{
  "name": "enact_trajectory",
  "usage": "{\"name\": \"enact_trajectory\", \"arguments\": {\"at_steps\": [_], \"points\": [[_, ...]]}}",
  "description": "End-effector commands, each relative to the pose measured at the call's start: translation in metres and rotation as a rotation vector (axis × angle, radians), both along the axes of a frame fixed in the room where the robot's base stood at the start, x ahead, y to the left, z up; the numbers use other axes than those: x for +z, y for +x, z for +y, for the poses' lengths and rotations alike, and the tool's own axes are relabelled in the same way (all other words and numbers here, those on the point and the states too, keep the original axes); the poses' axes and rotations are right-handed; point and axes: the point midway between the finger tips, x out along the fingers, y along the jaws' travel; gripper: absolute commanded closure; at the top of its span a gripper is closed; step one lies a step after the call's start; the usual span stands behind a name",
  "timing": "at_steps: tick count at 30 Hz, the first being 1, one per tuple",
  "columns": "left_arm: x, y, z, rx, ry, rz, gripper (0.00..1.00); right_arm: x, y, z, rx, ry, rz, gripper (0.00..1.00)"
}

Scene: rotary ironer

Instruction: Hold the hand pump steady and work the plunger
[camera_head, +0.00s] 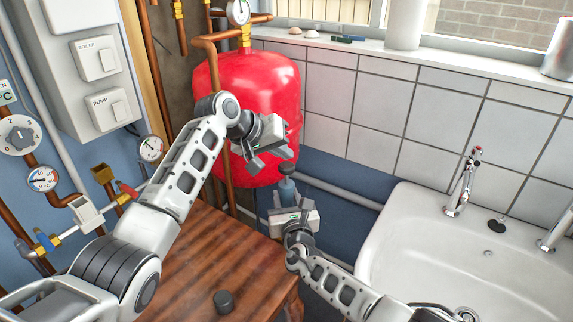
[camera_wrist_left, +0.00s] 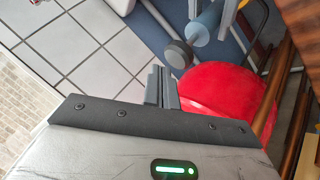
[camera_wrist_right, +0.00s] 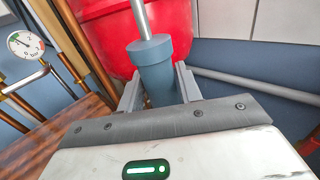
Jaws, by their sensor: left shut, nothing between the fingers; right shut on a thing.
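The hand pump (camera_head: 287,190) is a blue-grey cylinder, standing roughly upright near the front of the red tank. Its dark plunger knob (camera_head: 287,169) is at the top. My right gripper (camera_head: 289,203) is shut around the pump body; the right wrist view shows the body (camera_wrist_right: 152,72) between the fingers (camera_wrist_right: 157,88), with the grey rod (camera_wrist_right: 140,18) rising from it. My left gripper (camera_head: 258,160) is shut and empty, above and left of the knob. In the left wrist view its closed fingers (camera_wrist_left: 160,88) are beside the dark knob (camera_wrist_left: 179,53), apparently apart from it.
The red tank (camera_head: 250,85) and a copper pipe (camera_head: 222,130) are close behind my left gripper. A wooden table (camera_head: 205,262) with a small dark cylinder (camera_head: 224,301) is below. A white sink (camera_head: 470,250) is at the right.

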Motion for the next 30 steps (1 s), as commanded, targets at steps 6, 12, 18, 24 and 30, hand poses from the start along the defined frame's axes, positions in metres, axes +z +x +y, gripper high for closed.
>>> {"name": "enact_trajectory", "arguments": {"at_steps": [6, 12, 18, 24, 30], "points": [[0.012, 0.0, 0.0, 0.0, -0.001, -0.002, 1.0, 0.0, 0.0, 0.0, 0.0, 0.0, 0.0, 0.92], [0.033, 0.0, -0.001, -0.001, 0.0, -0.004, 1.0, 0.0, 0.0, 0.0, 0.0, -0.001, 0.0, 0.92], [0.049, 0.0, -0.001, -0.001, 0.0, -0.003, 1.0, 0.0, 0.0, 0.0, 0.0, -0.001, 0.0, 0.92], [0.051, 0.0, -0.001, -0.001, -0.001, -0.001, 1.0, 0.0, 0.0, 0.0, -0.001, -0.001, 0.0, 0.92], [0.05, 0.0, -0.001, -0.001, -0.001, -0.001, 1.0, 0.0, 0.0, 0.0, -0.001, -0.001, 0.0, 0.92]]}}
